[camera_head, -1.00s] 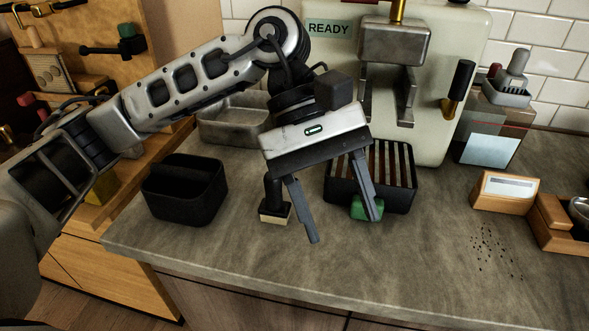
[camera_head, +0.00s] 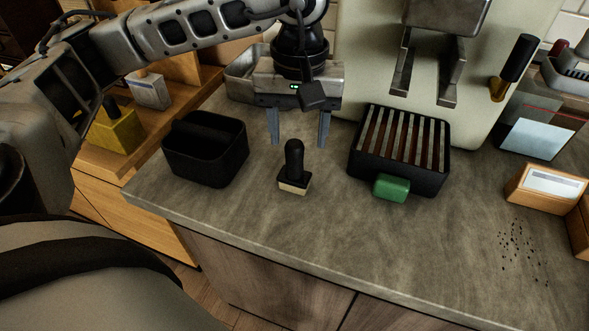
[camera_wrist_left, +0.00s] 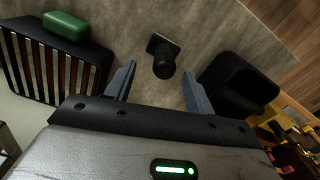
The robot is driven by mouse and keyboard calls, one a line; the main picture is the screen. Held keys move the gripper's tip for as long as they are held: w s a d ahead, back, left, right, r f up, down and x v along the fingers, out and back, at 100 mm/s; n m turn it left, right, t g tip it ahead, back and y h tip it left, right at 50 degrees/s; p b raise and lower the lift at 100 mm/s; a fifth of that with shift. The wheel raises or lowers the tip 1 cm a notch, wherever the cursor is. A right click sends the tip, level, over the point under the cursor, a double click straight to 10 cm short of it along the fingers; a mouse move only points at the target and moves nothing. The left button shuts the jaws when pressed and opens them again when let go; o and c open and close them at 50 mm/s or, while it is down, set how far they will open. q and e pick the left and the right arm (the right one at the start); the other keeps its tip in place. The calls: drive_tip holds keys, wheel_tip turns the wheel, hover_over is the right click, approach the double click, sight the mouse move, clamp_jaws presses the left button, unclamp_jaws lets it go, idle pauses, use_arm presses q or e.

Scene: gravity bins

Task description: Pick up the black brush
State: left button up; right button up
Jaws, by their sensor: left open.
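The black brush (camera_head: 294,166) stands upright on the grey counter, with a black handle and a pale base. My left gripper (camera_head: 298,142) is open and empty, its fingers pointing down just behind the brush in the head view. In the left wrist view the brush (camera_wrist_left: 164,57) shows ahead of the gap between the two fingertips (camera_wrist_left: 158,72), and nothing is between the fingers. My right gripper is not in view.
A black open bin (camera_head: 206,172) stands left of the brush. A black slatted drip tray (camera_head: 421,184) with a green block (camera_head: 391,187) is to the right, before the espresso machine (camera_head: 370,60). Dark grounds (camera_head: 520,250) lie at right. The counter front is clear.

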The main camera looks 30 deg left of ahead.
sight(294, 143)
use_arm(q)
drive_tip(key=shift+s+a+f+p, duration=0.15)
drive_tip(key=shift+f+p, duration=0.2)
drive_tip(key=shift+f, duration=1.05)
drive_tip(key=shift+s+a+f+p, duration=0.1)
drive_tip(key=shift+f+p, duration=0.25)
drive_tip(key=shift+f, duration=1)
drive_tip(key=shift+w, duration=0.1)
clamp_jaws()
